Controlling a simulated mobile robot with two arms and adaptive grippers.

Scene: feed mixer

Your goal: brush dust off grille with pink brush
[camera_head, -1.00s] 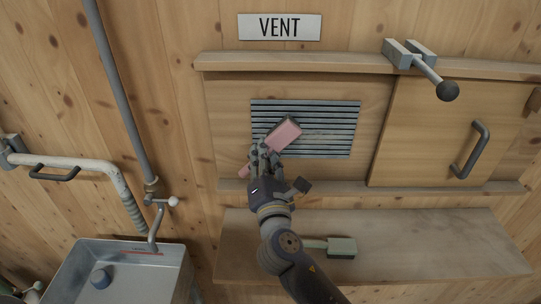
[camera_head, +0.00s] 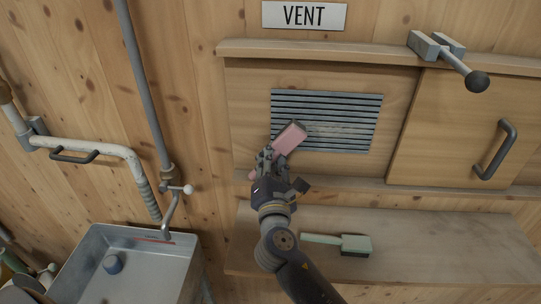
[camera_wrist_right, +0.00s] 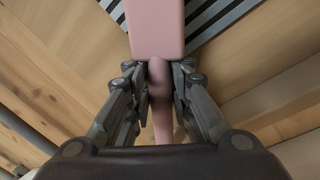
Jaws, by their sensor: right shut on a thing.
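The pink brush (camera_head: 289,138) is in my right gripper (camera_head: 269,158), which is shut on its handle. The brush head lies over the lower left part of the grille (camera_head: 340,110), a panel of dark horizontal slats under the VENT sign. A paler, dusty-looking patch shows across the middle slats. In the right wrist view the fingers (camera_wrist_right: 159,80) close on both sides of the pink handle, and the brush head (camera_wrist_right: 156,28) points up toward the slats (camera_wrist_right: 215,14). I cannot tell whether the bristles touch the grille. My left gripper is not in view.
A green brush (camera_head: 354,244) lies on the shelf (camera_head: 440,250) below. A sliding wooden panel with a handle (camera_head: 495,150) stands right of the grille. A clamp with a black knob (camera_head: 477,82) sits above it. A metal basin (camera_head: 150,270) and pipes are at the left.

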